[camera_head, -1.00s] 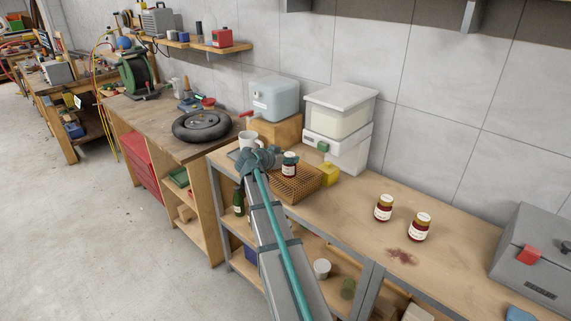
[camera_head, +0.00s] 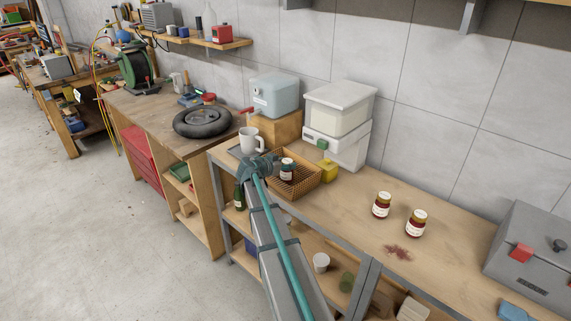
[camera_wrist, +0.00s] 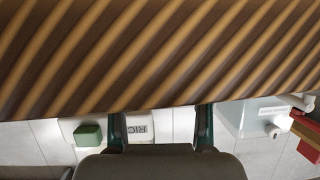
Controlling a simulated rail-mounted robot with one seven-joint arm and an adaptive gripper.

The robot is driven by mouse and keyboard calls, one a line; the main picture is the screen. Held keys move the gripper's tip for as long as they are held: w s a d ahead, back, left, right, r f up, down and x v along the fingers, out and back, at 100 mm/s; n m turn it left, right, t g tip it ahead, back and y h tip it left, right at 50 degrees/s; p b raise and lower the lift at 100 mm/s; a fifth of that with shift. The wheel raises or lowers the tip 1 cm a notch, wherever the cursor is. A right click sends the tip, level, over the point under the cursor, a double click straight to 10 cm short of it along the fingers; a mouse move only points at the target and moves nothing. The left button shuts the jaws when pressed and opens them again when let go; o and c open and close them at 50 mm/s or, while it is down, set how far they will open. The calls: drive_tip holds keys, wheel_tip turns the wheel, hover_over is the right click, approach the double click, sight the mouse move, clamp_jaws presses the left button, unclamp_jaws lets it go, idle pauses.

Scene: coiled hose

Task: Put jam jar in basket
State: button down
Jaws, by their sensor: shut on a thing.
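One jam jar (camera_head: 287,175) with a white label stands upright in the wicker basket (camera_head: 307,184), low between its walls. My gripper (camera_head: 287,162) is shut on this jar from the far left side, its dark fingers covering the lid. In the wrist view the fingers (camera_wrist: 160,116) stand apart beneath a brown striped surface, likely the basket's weave up close; the held jar is not clearly seen there.
A white mug (camera_head: 251,138) stands behind my gripper. A yellow block (camera_head: 328,169) and a white container (camera_head: 338,120) stand right of the basket. A dark red stain (camera_head: 397,252) lies near the loose jars.

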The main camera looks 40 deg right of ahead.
drive_tip(key=shift+f, duration=0.15)
drive_tip(key=shift+c, duration=2.4)
unclamp_jaws()
drive_tip(key=shift+a+r, duration=0.1)
drive_tip(key=shift+r, duration=0.15)
drive_tip(key=b+v, duration=0.4)
drive_tip(key=v, duration=0.8)
drive_tip(key=s+a+f+n+g+y, duration=0.1)
drive_tip(key=s+a+f+n+y, duration=0.15)
drive_tip(key=s+a+f, duration=0.65)
drive_tip(key=s+a+f+n+g+y, duration=0.1)
drive_tip(key=s+a+f+n+y, duration=0.15)
drive_tip(key=f, duration=1.25)
drive_tip(key=s+a+f+n+g+y, duration=0.25)
drive_tip(key=s+a+f, duration=0.2)
drive_tip(key=f, duration=0.75)
drive_tip(key=s+a+f+n+g+y, duration=0.1)
drive_tip(key=s+a+f, duration=0.4)
drive_tip(key=s, duration=0.6)
drive_tip(key=s+a+f+n+g+y, duration=0.2)
drive_tip(key=s+a+f+n, duration=0.2)
drive_tip(key=s, duration=0.8)
drive_tip(key=s+a+f+n+g+y, duration=0.2)
drive_tip(key=s+a+f, duration=0.4)
drive_tip(key=s, duration=0.5)
drive_tip(key=shift+s+a+n+y, duration=0.2)
drive_tip(key=shift+a+n+y, duration=0.15)
drive_tip(key=shift+a, duration=0.7)
